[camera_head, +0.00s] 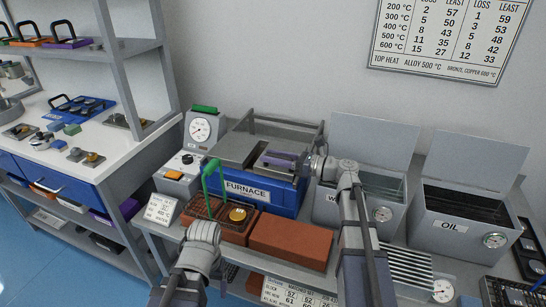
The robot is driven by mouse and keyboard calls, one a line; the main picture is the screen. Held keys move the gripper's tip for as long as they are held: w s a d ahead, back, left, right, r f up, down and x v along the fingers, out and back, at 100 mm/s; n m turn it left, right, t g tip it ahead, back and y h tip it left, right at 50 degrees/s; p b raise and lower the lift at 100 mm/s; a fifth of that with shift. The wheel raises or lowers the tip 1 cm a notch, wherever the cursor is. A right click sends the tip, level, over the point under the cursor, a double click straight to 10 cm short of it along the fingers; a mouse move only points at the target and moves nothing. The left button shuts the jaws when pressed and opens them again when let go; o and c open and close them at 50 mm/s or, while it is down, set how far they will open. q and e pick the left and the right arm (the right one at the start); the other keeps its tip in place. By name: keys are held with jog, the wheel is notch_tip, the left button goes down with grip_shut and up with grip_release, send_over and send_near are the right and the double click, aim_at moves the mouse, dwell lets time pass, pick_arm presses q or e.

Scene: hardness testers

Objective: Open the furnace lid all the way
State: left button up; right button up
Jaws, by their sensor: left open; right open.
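The furnace (262,191) is a blue box with a grey top, at the middle of the bench. Its grey lid (238,149) lies across the top, and a purple handle (283,155) shows toward the right. I cannot tell exactly how far the lid is open. My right gripper (314,163) is open at the furnace's upper right, close to the purple handle's right end; its fingers are small and partly hidden. My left gripper (205,229) is at the front left, below the brown rack; its fingers are hidden by the wrist. It appears empty.
A brown rack (196,207) with a green upright handle (210,177) and a brick-red block (291,241) stand before the furnace. A gauge unit (203,129) stands left. Two grey tanks with raised lids, one marked oil (452,228), stand right. A wall is behind.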

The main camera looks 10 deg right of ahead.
grip_shut()
dwell(0.4)
jog(key=shift+s, duration=0.1)
dwell(0.9)
